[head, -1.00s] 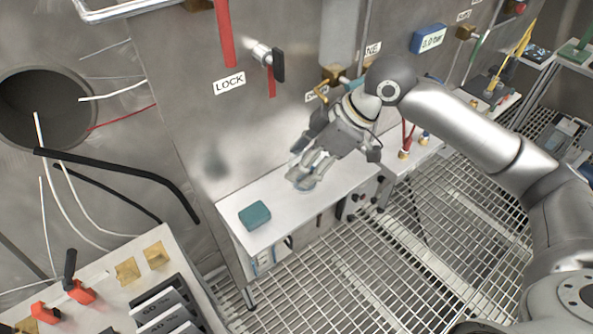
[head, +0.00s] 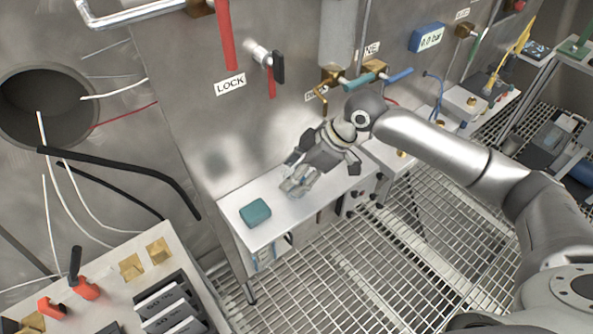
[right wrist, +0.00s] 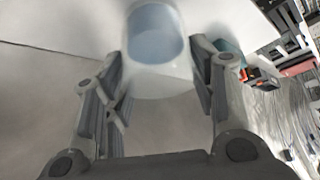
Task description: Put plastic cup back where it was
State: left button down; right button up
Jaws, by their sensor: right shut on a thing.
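The plastic cup (right wrist: 157,62) is pale and translucent, with a bluish round opening. In the right wrist view it sits between the two fingers of my right gripper (right wrist: 158,80), which is shut on it. In the head view my right gripper (head: 299,181) is low over the white bench (head: 279,226), and the cup is mostly hidden among its grey fingers. I cannot tell whether the cup touches the bench top. My left gripper is not in view.
A teal block (head: 255,213) lies on the bench, left of my right gripper. The steel wall with a LOCK lever (head: 277,67) stands behind. Brass fittings and a teal-handled valve (head: 361,81) are close behind my right wrist. The bench's left end is otherwise clear.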

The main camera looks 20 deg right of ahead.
jog(key=o, duration=1)
jog(key=shift+b+v, duration=0.65)
jog(key=shift+v, duration=3.25)
jog(key=shift+a, duration=0.1)
